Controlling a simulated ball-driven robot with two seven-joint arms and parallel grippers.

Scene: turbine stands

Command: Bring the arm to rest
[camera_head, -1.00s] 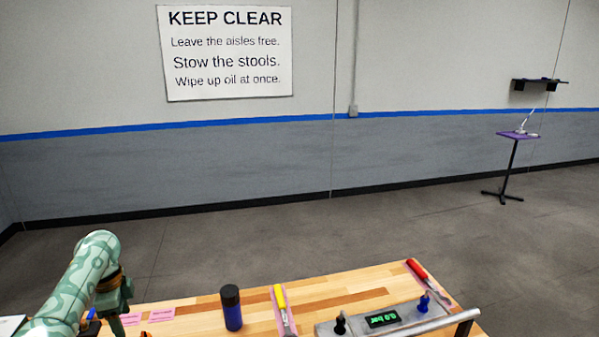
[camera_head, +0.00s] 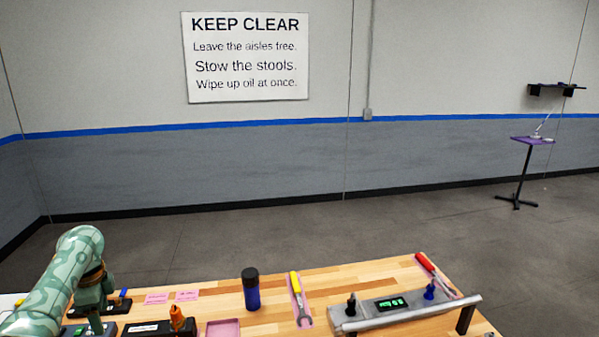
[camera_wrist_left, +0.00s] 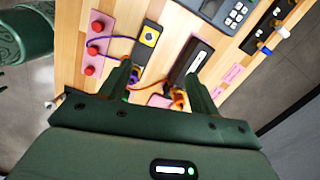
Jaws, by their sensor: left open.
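My left arm, in green camouflage, comes in at the lower left of the head view. Its gripper (camera_head: 95,318) points down over the left part of the wooden bench (camera_head: 350,285). In the left wrist view the two dark green fingers of the left gripper (camera_wrist_left: 160,88) stand wide apart with nothing held between them. Beyond and below the fingers lie a black box with a white label (camera_wrist_left: 195,62) and an orange-handled item (camera_wrist_left: 178,98). How high the fingertips are above them is hard to tell. My right gripper is in neither view.
A yellow-faced box (camera_wrist_left: 149,37) and a pink panel with red knobs (camera_wrist_left: 97,40) show in the wrist view. Open floor lies behind.

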